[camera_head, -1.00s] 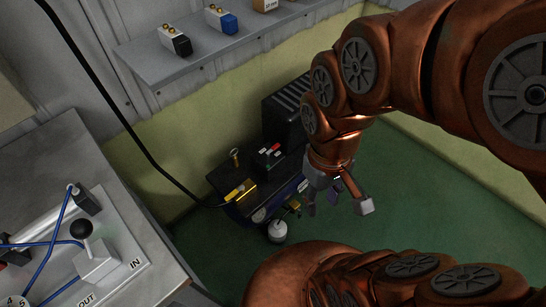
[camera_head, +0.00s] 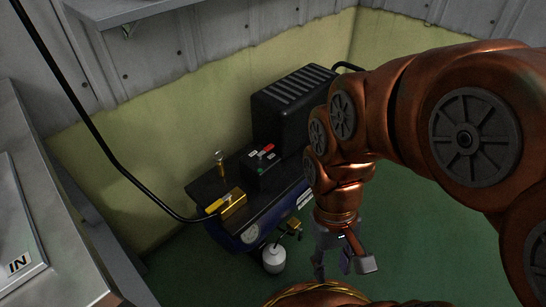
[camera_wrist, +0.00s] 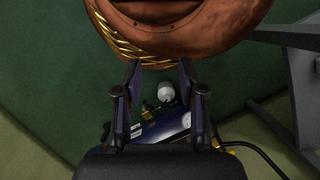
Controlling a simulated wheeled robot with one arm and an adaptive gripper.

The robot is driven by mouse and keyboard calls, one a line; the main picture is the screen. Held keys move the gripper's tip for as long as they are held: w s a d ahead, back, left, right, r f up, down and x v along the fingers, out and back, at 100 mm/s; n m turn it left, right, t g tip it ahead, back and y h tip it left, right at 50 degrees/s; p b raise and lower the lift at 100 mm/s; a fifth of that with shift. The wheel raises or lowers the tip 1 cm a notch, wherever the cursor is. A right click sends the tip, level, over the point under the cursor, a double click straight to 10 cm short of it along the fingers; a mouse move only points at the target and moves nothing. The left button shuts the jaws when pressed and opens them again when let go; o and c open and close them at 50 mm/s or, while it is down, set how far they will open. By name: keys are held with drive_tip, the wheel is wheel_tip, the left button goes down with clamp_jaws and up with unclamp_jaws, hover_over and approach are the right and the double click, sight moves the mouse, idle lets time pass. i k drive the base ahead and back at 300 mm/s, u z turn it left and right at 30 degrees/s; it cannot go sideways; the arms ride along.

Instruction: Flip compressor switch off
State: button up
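The compressor (camera_head: 238,235) stands on the floor by the wall in the head view, with a dark blue tank and a black motor cover. The tank (camera_wrist: 170,127) shows beyond the fingers there; I cannot make out the switch.
A brass valve with a yellow handle (camera_head: 226,203) joins a black hose (camera_head: 120,165) on the compressor. A white filter bowl (camera_head: 274,260) hangs at its front. A grey worktable (camera_head: 70,240) stands at left. Green floor (camera_head: 440,225) is clear right of my gripper.

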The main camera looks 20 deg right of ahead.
sight(265, 149)
drive_tip(key=z, duration=0.05)
drive_tip(key=k, duration=0.5)
drive_tip(key=z, duration=1)
drive_tip(key=i, duration=0.75)
drive_tip(key=u, duration=2.7)
